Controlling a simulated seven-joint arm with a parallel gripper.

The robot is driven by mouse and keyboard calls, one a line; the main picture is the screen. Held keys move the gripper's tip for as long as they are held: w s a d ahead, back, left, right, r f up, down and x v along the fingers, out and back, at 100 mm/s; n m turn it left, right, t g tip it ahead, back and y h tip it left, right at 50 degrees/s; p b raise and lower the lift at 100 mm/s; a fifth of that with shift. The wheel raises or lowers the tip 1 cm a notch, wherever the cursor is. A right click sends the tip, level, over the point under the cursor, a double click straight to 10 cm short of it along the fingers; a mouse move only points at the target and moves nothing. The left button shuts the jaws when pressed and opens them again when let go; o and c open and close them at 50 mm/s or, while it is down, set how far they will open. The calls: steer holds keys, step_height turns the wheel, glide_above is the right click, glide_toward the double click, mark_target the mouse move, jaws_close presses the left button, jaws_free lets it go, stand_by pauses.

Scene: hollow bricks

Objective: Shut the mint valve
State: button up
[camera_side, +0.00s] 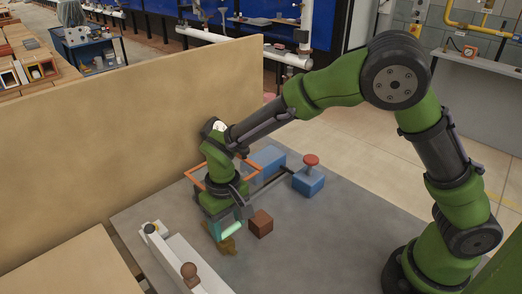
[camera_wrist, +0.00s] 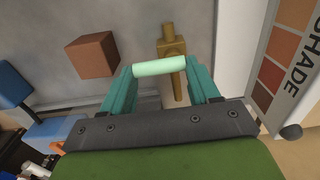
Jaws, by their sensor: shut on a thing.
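The mint valve's handle (camera_side: 231,229) is a pale mint bar. In the wrist view the mint handle (camera_wrist: 160,66) lies crosswise between my two teal fingers. My gripper (camera_side: 222,230) is shut on it; the fingers also show in the wrist view (camera_wrist: 161,74). The brass valve body (camera_side: 228,246) sits low beside the handle. In the wrist view the brass body (camera_wrist: 171,47) shows just beyond the handle, and part of it runs behind the handle. I cannot tell the valve's exact angle.
A brown block (camera_side: 260,223) stands close to the right of my gripper. A blue base with a red knob (camera_side: 311,161) and a blue block (camera_side: 268,159) stand farther back. A tan panel (camera_side: 120,105) stands behind.

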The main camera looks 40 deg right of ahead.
mark_target(236, 229)
steer(key=o, duration=1.1)
steer(key=shift+c, duration=0.2)
steer(key=shift+r, duration=0.1)
step_height(236, 229, up, 17)
steer(key=s+d+r+m+t+y, duration=0.2)
steer(key=s+d+m+t, duration=0.2)
steer(key=s+d, duration=1.1)
steer(key=d+t, duration=0.2)
steer(key=t, duration=0.1)
steer(key=shift+d+r, duration=0.2)
steer(key=shift+r, duration=0.15)
